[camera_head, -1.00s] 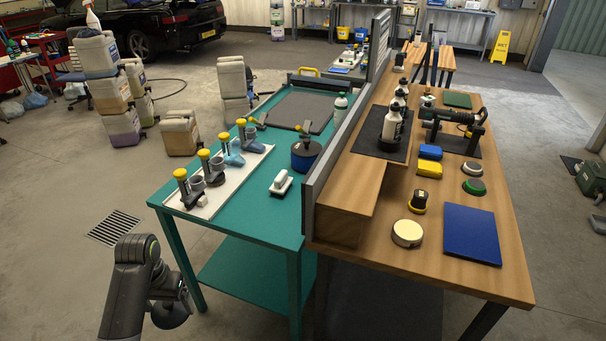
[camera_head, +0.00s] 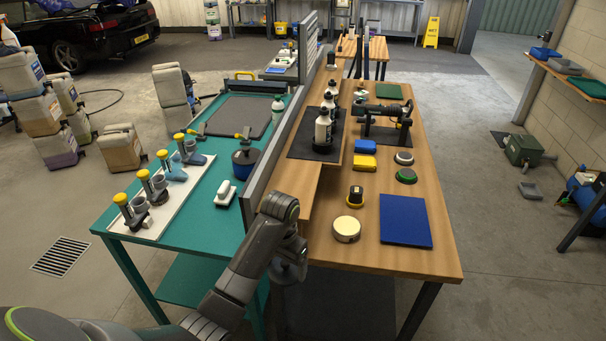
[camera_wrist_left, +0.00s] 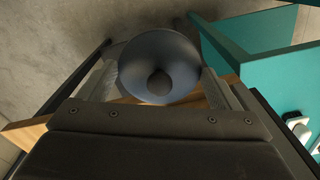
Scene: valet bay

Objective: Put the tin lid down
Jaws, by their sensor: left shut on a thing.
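My left gripper (camera_head: 290,262) is in front of the near end of the grey divider, between the teal table (camera_head: 165,272) and the wooden bench (camera_head: 445,262). In the left wrist view its two fingers (camera_wrist_left: 160,88) are shut on the tin lid (camera_wrist_left: 150,50), a round blue-grey disc with a dark round spot in the middle. In the head view the lid is mostly hidden by my gripper and wrist. A dark blue tin (camera_head: 243,167) stands on the teal table near the divider. My right gripper is not in view.
On the bench are a round cream tin (camera_head: 346,229), a black-and-yellow pot (camera_head: 355,196) and a blue mat (camera_head: 405,221). A white-handled brush (camera_head: 225,193) lies near the tin. A white tray (camera_head: 150,229) holds several yellow-topped tools. The grey divider (camera_head: 268,165) separates the worktops.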

